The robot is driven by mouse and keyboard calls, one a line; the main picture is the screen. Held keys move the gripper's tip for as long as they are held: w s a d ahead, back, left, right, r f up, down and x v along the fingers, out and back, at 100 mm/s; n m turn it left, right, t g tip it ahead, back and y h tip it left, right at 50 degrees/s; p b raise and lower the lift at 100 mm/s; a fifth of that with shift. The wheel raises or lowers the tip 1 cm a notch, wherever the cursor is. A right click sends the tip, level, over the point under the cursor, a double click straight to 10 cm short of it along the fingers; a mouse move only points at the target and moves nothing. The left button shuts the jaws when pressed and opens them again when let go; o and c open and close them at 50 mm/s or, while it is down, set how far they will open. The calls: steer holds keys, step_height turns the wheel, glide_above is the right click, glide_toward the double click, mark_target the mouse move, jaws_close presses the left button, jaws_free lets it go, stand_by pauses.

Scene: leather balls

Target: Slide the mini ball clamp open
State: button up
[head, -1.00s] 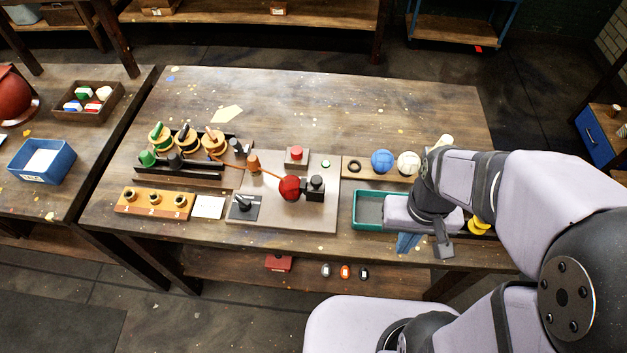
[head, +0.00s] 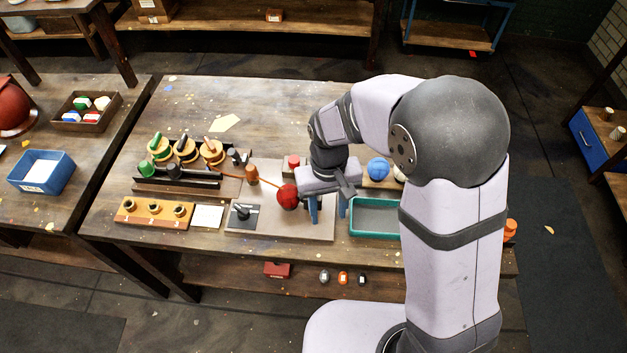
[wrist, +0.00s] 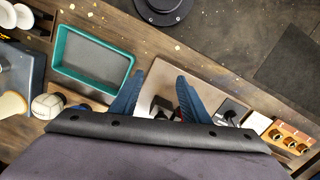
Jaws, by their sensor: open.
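A red ball (head: 287,196) sits on the grey board (head: 290,229) in the head view. The dark clamp block at the ball's right is hidden behind my gripper there. My gripper (head: 327,218) points down over the right part of the board, just right of the ball, with its two blue fingers apart and nothing seen held. In the wrist view my gripper (wrist: 168,74) is open above the board, and a dark block (wrist: 161,104), probably the clamp, shows partly between the fingers. I cannot tell if the fingers touch it.
A teal tray (head: 352,231) lies right of the board, with a blue ball (head: 378,169) behind it. A black pad (head: 244,217) is on the board's left. A wooden block with several cups (head: 154,208) and spools (head: 185,150) stand further left.

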steer(key=w+a+r+m, duration=0.1)
steer(key=w+r+m, duration=0.1)
steer(key=w, duration=0.1)
steer(key=w+a+r+m+t, duration=0.1)
steer(key=w+a+r+m, duration=0.2)
steer(key=w+r+m, duration=0.1)
steer(key=w, duration=0.1)
steer(key=shift+w+a+y, duration=0.3)
steer(key=shift+w, duration=0.05)
steer(key=shift+r+m, duration=0.3)
steer(key=shift+m, duration=0.8)
steer(key=m, duration=0.1)
steer(key=s+m, duration=0.1)
steer(key=shift+d+m, duration=0.25)
steer(key=shift+m, duration=0.95)
steer(key=shift+s+f, duration=0.1)
steer(key=shift+f, duration=0.05)
steer(key=shift+f+p, duration=1.25)
steer(key=shift+f, duration=2.3)
